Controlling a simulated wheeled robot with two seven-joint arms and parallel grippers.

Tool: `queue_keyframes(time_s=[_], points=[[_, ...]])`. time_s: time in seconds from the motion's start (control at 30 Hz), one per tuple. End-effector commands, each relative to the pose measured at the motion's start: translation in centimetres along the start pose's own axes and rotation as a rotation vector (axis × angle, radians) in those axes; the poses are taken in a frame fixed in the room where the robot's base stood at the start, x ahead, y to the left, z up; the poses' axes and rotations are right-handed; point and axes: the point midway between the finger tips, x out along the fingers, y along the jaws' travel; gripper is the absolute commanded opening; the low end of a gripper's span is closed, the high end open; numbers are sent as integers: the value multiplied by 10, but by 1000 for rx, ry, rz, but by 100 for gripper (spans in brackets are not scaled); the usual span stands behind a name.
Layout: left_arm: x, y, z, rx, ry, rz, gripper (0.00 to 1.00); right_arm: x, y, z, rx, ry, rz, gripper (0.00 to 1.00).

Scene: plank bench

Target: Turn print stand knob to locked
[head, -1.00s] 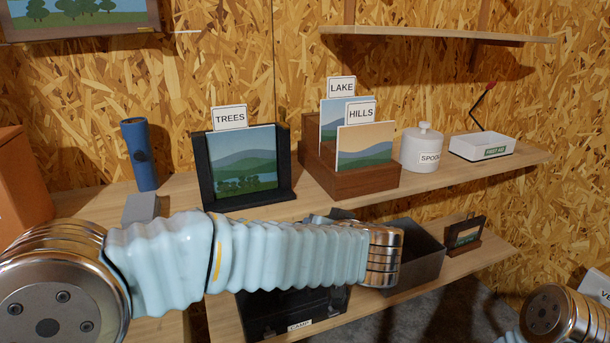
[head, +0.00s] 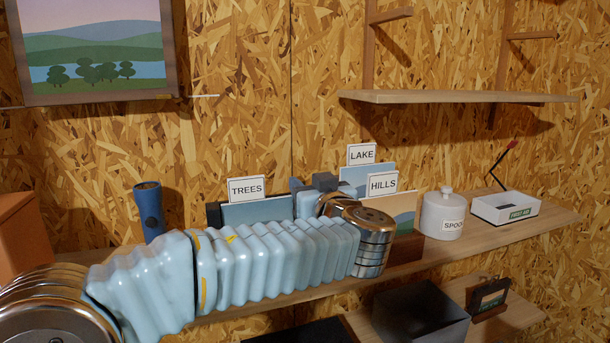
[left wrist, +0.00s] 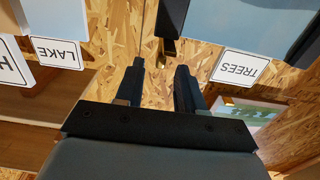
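The black print stand (head: 214,215) stands on the plank shelf behind my left arm, which hides most of it. It holds a landscape print (head: 257,212) and a TREES card (head: 245,189). In the left wrist view the stand's dark side (left wrist: 172,17) and the TREES card (left wrist: 240,67) show upside down. A small dark piece (left wrist: 170,47) sits at the end of that side; I cannot tell whether it is the knob. My left gripper (head: 313,182) is between the stand and the wooden rack. Its fingers (left wrist: 160,67) are apart with nothing between them. My right gripper is out of view.
The wooden rack (head: 405,248) with LAKE (head: 361,154) and HILLS (head: 383,185) cards is close on the right. A white SPOONS jar (head: 442,214) and first aid box (head: 505,207) stand farther right. A blue cylinder (head: 149,210) stands left. An upper shelf (head: 450,97) overhangs.

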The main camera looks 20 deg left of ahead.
Motion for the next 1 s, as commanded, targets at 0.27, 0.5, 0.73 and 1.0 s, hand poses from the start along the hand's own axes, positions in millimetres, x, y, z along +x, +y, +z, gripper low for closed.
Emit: queue_keyframes(time_s=[0.27,0.5,0.73,1.0], points=[[19,0,0,-1,-1,0,38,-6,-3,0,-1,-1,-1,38],[19,0,1,0,-1,1,34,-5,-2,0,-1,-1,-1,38],[19,0,1,0,-1,1,0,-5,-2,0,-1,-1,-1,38],[19,0,2,-1,-2,7,0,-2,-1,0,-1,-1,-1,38]])
